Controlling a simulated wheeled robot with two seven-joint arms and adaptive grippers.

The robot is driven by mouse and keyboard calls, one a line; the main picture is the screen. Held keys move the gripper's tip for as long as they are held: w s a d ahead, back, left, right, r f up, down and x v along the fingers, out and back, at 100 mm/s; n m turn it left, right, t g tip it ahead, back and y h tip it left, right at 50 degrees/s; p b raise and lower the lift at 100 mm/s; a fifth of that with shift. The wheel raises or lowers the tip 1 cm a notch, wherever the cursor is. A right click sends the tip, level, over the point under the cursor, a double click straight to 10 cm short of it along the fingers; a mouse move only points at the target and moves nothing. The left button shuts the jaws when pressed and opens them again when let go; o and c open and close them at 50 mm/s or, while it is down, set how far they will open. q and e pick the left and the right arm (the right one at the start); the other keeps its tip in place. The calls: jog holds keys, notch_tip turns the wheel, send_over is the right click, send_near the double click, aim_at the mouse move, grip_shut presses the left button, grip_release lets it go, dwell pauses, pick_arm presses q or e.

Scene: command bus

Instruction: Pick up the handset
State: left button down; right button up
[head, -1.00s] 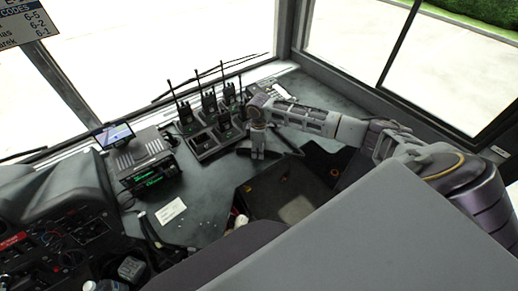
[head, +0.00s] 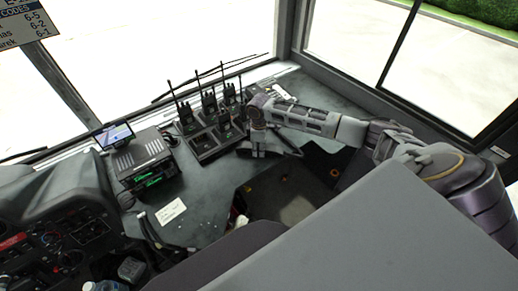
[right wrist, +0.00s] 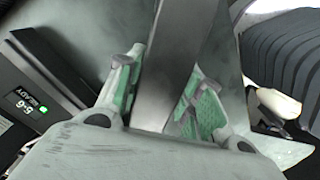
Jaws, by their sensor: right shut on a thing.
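A long dark bar, which looks like the handset (right wrist: 170,65), runs between the green-padded fingers of my right gripper (right wrist: 160,98) in the right wrist view. The gripper is shut on it, with one finger along each side. In the head view my right gripper (head: 258,152) points down over the dark counter, just right of the radio charger. The dark handset (head: 286,143) shows there beside the fingers, partly hidden by my arm. I cannot tell whether it touches the counter. My left gripper is not in view.
A charger (head: 204,146) with several upright antenna radios stands close left of my right gripper. A radio box with a green display (head: 147,163) and a small screen (head: 114,134) stand further left. A white card (head: 171,211) lies on the counter. The windows bound the back.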

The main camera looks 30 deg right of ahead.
jog(key=shift+r, duration=0.1)
jog(key=shift+r, duration=4.95)
jog(key=shift+a, duration=0.1)
